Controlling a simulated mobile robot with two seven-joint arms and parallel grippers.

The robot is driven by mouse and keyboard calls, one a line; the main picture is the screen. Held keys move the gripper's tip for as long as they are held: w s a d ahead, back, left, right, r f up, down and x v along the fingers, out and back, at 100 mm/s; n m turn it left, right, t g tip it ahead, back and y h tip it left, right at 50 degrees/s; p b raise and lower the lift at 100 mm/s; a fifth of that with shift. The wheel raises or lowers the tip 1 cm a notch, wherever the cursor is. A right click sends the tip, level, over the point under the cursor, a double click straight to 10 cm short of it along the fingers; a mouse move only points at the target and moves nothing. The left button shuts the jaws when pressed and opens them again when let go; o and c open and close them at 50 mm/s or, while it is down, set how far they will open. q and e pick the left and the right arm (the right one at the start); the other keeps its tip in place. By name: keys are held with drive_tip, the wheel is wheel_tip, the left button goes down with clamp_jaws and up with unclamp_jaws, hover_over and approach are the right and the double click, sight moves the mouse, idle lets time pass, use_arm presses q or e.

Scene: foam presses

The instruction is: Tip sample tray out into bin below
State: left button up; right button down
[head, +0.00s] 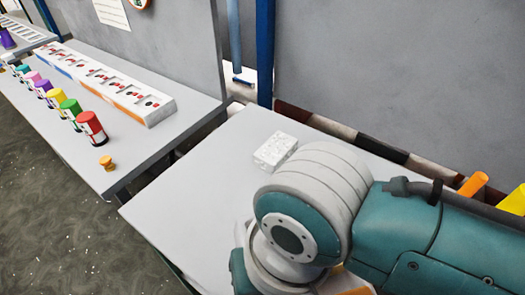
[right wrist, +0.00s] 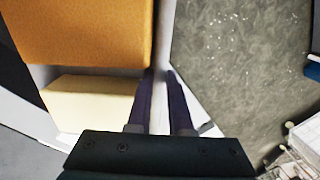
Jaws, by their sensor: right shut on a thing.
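In the right wrist view my right gripper (right wrist: 161,74) has its two dark fingers closed on the thin pale wall of the sample tray (right wrist: 162,40). An orange block (right wrist: 85,30) and a cream block (right wrist: 92,103) lie on the left side of that wall, apparently inside the tray. In the head view my right arm's wrist covers the gripper and most of the tray; only a bit of orange and white (head: 350,281) shows at the bottom edge. My left gripper is not in view. I cannot make out the bin in either view.
A grey table (head: 190,190) carries a speckled white block (head: 275,150) near its back. A bench at left holds a row of coloured jars (head: 91,127) and a long white rack (head: 110,85). Speckled floor (right wrist: 240,60) is open right of the tray.

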drive_tip(key=shift+d+r+y, duration=0.15)
drive_tip(key=shift+r+y, duration=0.1)
drive_tip(key=shift+r, duration=0.25)
drive_tip(key=shift+d+r+y, duration=0.15)
drive_tip(key=shift+r+y, duration=0.1)
drive_tip(key=shift+r, duration=0.25)
drive_tip(key=shift+w+d+r+g+y, duration=0.2)
drive_tip(key=shift+d+r+g+y, duration=0.2)
drive_tip(key=shift+r+y, duration=0.3)
drive_tip(key=shift+w+d+r+y, duration=0.15)
drive_tip(key=shift+d+r+y, duration=0.3)
drive_tip(key=shift+r+y, duration=0.15)
drive_tip(key=w+d+r+g+y+b, duration=0.1)
drive_tip(key=d+y+b, duration=0.6)
drive_tip(key=b, duration=0.7)
drive_tip(key=w+d+r+g+y+b, duration=0.2)
drive_tip(key=d+y+b, duration=0.5)
drive_tip(key=d+b, duration=0.4)
drive_tip(key=w+g+b, duration=0.1)
drive_tip(key=w+b, duration=0.1)
drive_tip(key=b, duration=0.2)
drive_tip(key=shift+w+d+g, duration=0.25)
drive_tip(key=shift+d+g, duration=0.05)
idle(0.3)
